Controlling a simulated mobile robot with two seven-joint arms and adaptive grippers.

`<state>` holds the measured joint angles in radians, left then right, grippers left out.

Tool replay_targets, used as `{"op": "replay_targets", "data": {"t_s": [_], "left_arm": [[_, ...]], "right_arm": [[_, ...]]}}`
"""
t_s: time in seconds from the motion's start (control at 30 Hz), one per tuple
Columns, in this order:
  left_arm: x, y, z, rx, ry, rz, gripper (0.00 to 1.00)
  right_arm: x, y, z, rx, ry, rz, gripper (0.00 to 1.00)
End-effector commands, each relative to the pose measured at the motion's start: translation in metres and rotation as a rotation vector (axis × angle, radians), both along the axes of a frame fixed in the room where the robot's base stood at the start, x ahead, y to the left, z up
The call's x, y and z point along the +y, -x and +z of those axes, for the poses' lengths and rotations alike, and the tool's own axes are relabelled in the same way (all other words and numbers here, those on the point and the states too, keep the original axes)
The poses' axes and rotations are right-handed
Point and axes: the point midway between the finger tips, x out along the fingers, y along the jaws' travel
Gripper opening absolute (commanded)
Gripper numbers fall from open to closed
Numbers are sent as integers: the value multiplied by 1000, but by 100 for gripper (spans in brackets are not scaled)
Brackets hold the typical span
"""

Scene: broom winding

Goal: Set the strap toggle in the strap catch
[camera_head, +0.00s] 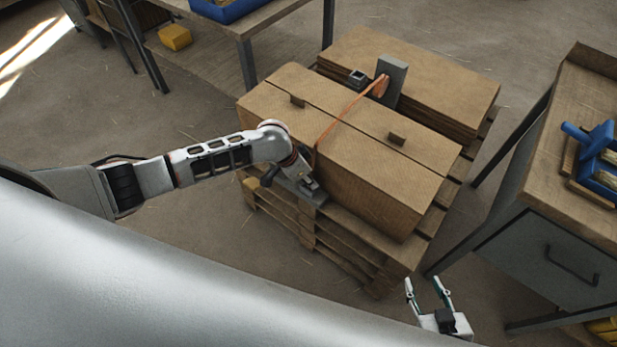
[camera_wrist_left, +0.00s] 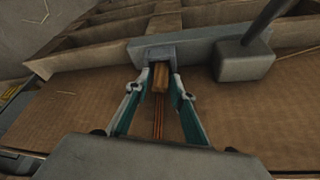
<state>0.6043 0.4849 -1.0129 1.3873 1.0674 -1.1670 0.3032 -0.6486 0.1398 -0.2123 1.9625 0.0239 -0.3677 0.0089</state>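An orange strap (camera_head: 343,112) runs over the cardboard stack (camera_head: 350,125) in the head view. In the left wrist view the strap (camera_wrist_left: 158,125) runs between my fingers to the small wooden toggle (camera_wrist_left: 160,78). The toggle is at the mouth of the grey strap catch (camera_wrist_left: 160,52); how deeply it sits is unclear. My left gripper (camera_wrist_left: 161,84) has a finger on either side of the toggle, with narrow gaps apparent beside it. In the head view my left wrist hides part of the catch. My right gripper (camera_head: 428,292) is open and empty, low in the head view.
The stack lies on a wooden pallet (camera_head: 345,258). A grey upright post (camera_head: 393,83) stands at the stack's far side, beside an orange reel (camera_head: 380,86). A grey block with a rod (camera_wrist_left: 245,62) is right of the catch. A workbench (camera_head: 565,190) stands at the right.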

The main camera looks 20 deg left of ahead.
Motion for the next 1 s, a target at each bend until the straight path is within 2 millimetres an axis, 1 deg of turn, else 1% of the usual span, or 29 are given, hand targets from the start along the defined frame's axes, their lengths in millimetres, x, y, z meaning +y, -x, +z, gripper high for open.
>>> {"op": "replay_targets", "data": {"t_s": [0.07,0.17,0.4,0.6,0.73,0.87,0.97,1.0], "left_arm": [[0,0,5,-2,0,-1,23],[4,3,18,-3,0,1,23],[17,17,65,-5,-1,-1,23],[26,27,97,-2,0,-1,23],[29,31,109,-2,0,-1,23],[27,36,112,-3,8,-2,23],[9,45,104,-19,49,-6,23],[-1,51,100,-32,76,-7,23]], "right_arm": [[0,0,1,-1,0,0,40],[0,-2,9,-6,0,0,40],[0,-7,31,-20,0,0,40],[0,-9,43,-26,0,0,40],[0,-10,47,-28,-1,0,40],[0,-10,48,-28,-1,0,40],[0,-10,48,-28,-1,0,40],[0,-10,48,-28,-1,0,40]]}}
